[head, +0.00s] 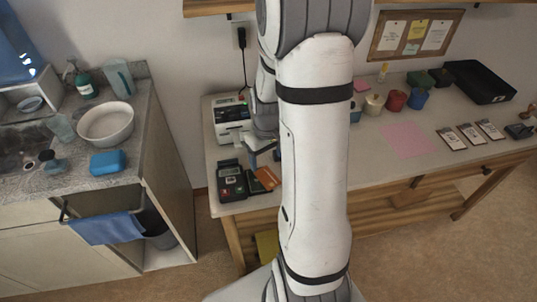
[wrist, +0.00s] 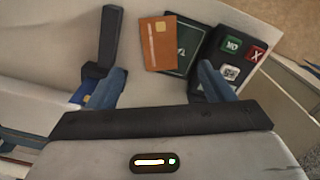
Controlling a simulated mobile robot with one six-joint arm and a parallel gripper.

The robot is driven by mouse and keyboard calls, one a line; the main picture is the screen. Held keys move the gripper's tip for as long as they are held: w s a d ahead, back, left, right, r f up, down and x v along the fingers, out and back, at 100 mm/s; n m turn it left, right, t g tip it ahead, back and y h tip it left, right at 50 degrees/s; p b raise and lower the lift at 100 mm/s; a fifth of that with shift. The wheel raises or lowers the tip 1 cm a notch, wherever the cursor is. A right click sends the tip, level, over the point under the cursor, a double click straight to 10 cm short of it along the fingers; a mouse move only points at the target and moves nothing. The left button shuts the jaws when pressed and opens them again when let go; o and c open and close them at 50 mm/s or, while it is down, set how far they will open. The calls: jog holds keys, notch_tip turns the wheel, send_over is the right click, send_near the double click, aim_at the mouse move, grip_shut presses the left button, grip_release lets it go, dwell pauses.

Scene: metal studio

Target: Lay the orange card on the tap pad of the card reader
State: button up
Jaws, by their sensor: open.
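The orange card (wrist: 158,43) lies beside the keypad reader in the wrist view, partly over the left edge of a dark green pad (wrist: 187,40). In the head view the orange card (head: 267,178) shows at the pad's right side. The card reader (wrist: 232,60) is black with green, red and white keys; in the head view the reader (head: 231,182) sits near the table's front left. My gripper (wrist: 162,82) is open and empty, its blue fingertips apart, near the card's lower edge in the wrist view. In the head view my gripper (head: 262,150) is partly hidden by my arm.
A black bar (wrist: 110,35) and a blue card-like item (wrist: 84,92) are by the left finger. A white machine (head: 231,118) stands behind the reader. Cups, a pink sheet (head: 407,140) and a black tray (head: 481,81) occupy the table's right side.

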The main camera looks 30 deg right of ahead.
aim_at(267, 178)
notch_tip(267, 178, down, 8)
jog(key=shift+r, duration=0.2)
dwell(0.3)
jog(key=c, duration=1)
